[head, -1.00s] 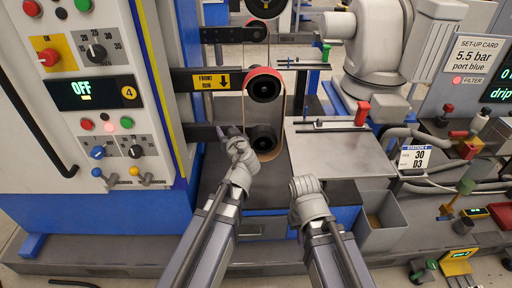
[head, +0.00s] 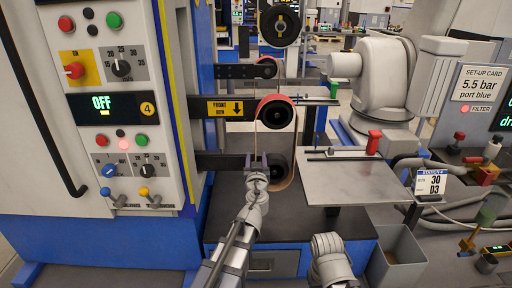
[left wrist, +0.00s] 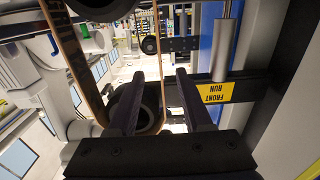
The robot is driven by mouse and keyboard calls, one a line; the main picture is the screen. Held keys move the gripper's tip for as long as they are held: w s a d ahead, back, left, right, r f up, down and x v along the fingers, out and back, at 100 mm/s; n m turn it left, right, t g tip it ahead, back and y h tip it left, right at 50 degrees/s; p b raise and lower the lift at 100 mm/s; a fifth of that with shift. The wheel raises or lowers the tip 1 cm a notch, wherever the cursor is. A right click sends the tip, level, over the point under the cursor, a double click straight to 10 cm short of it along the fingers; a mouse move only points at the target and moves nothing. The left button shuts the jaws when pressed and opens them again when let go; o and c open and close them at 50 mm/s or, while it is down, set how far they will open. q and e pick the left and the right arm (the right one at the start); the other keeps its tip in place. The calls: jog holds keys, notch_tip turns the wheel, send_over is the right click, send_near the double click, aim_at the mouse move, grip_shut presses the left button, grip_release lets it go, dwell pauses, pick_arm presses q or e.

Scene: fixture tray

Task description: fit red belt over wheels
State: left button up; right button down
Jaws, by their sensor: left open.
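The red belt (head: 272,101) hangs over the black upper wheel (head: 276,115) at the end of the "front run" bar. Its tan-edged loop drops past the lower wheel (head: 278,168); I cannot tell whether it is seated there. My left gripper (head: 256,160) is open, upright, just left of the lower wheel and partly in front of the belt's left strand. The left wrist view looks upside down: the open fingers (left wrist: 160,95) have a thin belt strand (left wrist: 159,45) between them in the picture; contact is unclear. My right gripper (head: 328,245) is low, cut by the bottom edge, its jaws unclear.
A control cabinet (head: 115,110) stands at the left. A flat grey plate (head: 350,185) lies right of the wheels, with a red-handled clamp (head: 373,142) at its back. A grey open bin (head: 397,262) stands below. Another wheel (head: 280,26) is higher up.

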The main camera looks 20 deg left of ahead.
pick_arm(q)
jog(key=x, duration=0.8)
jog(key=shift+c, duration=1)
grip_shut()
jog(key=shift+r+p, duration=0.4)
jog(key=shift+p, duration=0.1)
dwell(0.4)
jog(key=shift+s, duration=0.15)
jog(key=v, duration=1.2)
jog(key=shift+s, duration=0.35)
dwell(1.1)
